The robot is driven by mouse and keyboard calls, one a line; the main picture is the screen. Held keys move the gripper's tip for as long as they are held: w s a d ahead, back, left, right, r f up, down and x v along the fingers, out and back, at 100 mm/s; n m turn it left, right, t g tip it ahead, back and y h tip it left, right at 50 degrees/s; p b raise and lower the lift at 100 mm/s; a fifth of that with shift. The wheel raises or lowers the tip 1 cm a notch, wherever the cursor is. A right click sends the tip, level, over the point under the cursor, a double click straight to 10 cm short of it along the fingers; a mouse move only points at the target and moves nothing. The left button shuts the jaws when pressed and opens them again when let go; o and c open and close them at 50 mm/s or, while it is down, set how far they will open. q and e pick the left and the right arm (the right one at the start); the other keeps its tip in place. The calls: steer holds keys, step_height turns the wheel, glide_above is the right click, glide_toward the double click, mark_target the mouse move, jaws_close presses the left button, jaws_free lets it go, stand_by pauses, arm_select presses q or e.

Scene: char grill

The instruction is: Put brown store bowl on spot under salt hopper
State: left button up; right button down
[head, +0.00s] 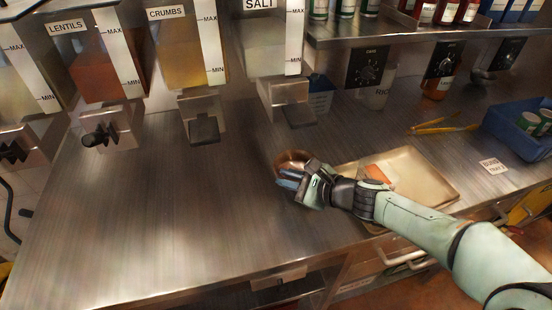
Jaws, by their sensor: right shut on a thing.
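The brown bowl (292,157) is on or just above the steel counter, near the middle of the head view. My right gripper (289,178) is shut on its near rim and hides part of it. I cannot tell whether the bowl touches the counter. The salt hopper (267,45) hangs at the top centre, labelled SALT, with its spout (297,115) over the counter behind the bowl. The bowl is in front of that spout, toward me. My left gripper is not in view.
The crumbs hopper (188,55) and lentils hopper (98,70) hang to the left. A metal tray (432,182) lies right of the bowl, partly behind my arm. A blue crate (518,128) and yellow tongs (447,123) are farther right. The left counter is clear.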

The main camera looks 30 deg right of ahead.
mark_target(285, 160)
steer(key=w, duration=0.3)
steer(key=w+d+p, duration=0.1)
steer(key=w, duration=0.3)
steer(key=w+d+p, duration=0.1)
steer(key=w, duration=0.2)
steer(key=shift+w+d, duration=0.2)
steer(key=shift+w, duration=0.05)
steer(key=shift+f+b, duration=0.55)
steer(key=shift+f, duration=1.15)
steer(key=shift+f, duration=0.1)
steer(key=c, duration=1.1)
jaws_free()
steer(key=v, duration=1.2)
steer(key=shift+d, duration=0.1)
